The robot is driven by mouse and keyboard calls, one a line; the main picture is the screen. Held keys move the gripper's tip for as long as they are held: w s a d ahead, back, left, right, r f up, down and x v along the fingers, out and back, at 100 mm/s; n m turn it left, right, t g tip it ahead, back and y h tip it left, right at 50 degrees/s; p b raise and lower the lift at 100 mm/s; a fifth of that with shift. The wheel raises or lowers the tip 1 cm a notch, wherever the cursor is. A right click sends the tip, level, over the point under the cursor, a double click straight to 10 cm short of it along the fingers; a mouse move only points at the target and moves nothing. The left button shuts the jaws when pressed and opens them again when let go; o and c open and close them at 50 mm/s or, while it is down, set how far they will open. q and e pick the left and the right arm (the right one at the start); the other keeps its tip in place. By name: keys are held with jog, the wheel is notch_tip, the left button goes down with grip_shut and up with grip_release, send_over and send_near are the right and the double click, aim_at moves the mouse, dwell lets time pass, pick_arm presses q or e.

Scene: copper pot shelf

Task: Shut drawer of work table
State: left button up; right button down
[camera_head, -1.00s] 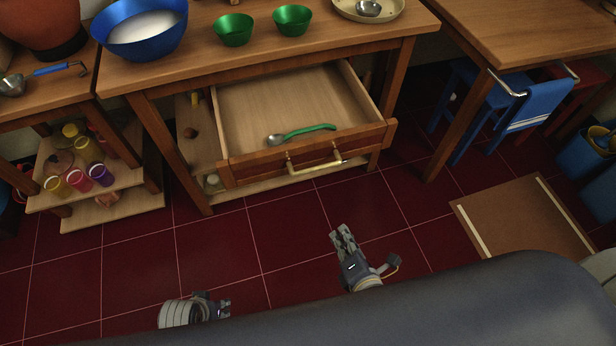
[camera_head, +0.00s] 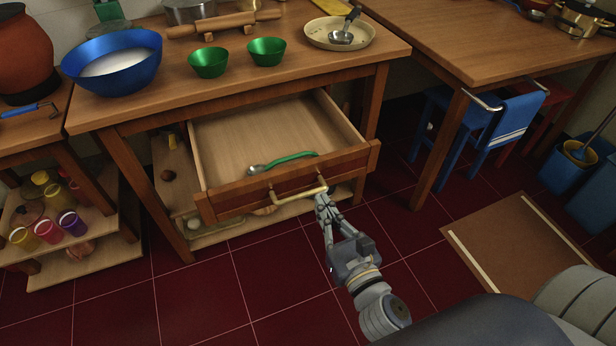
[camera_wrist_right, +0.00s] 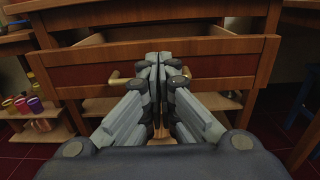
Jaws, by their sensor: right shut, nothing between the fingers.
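The work table (camera_head: 290,68) has its wooden drawer (camera_head: 225,196) pulled open. A ladle with a green handle (camera_head: 290,159) lies inside the drawer. A brass handle (camera_head: 284,209) is on the drawer front, which also shows in the right wrist view (camera_wrist_right: 225,62). My right gripper (camera_head: 322,200) is shut and empty, its fingertips at the right end of the handle in the head view. In the wrist view the shut fingers (camera_wrist_right: 158,62) stand before the drawer front and hide the middle of the handle; contact cannot be told. My left gripper is not in view.
A blue bowl (camera_head: 112,64), two green bowls (camera_head: 209,62) and a pan (camera_head: 365,36) stand on the table. A blue chair (camera_head: 478,122) is to the right. A brown mat (camera_head: 520,240) lies on the red tiled floor, which is clear before the drawer.

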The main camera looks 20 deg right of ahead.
aim_at(303, 172)
jog(key=w, duration=0.7)
jog(key=shift+w+a+p, duration=0.15)
jog(key=shift+w+p, duration=0.25)
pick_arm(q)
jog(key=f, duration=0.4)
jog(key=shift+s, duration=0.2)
pick_arm(e)
jog(key=shift+w, duration=0.35)
